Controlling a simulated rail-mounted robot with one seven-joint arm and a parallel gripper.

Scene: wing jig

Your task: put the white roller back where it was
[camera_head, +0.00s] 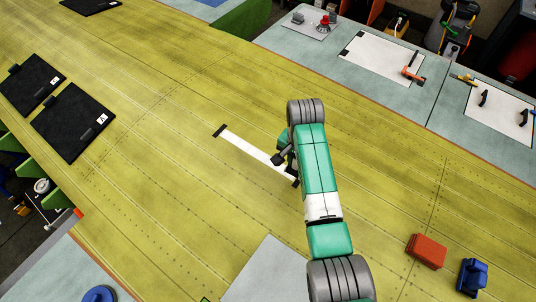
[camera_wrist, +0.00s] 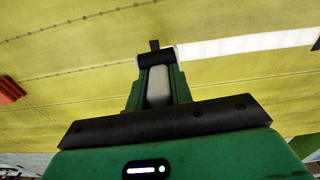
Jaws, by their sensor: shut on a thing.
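My gripper (camera_wrist: 157,62) is shut on a pale, whitish thing (camera_wrist: 158,88), which looks like the white roller, between its green fingers in the wrist view. Dark pieces at the fingertips cover part of it. In the head view my gripper (camera_head: 283,158) is low over the yellow wing panel (camera_head: 180,165), partly hidden by my arm, and the roller cannot be made out. A white strip (camera_head: 250,151) with a black end lies on the panel beside my gripper. It also shows in the wrist view (camera_wrist: 245,44), running right from near the fingertips. I cannot tell whether the roller touches the panel.
A red block (camera_head: 427,251) and a blue object (camera_head: 472,277) sit at the lower right. A grey sheet (camera_head: 265,270) lies at the front. Black mats (camera_head: 73,122) lie at the left. White boards (camera_head: 382,58) with tools are at the upper right. Much of the panel is clear.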

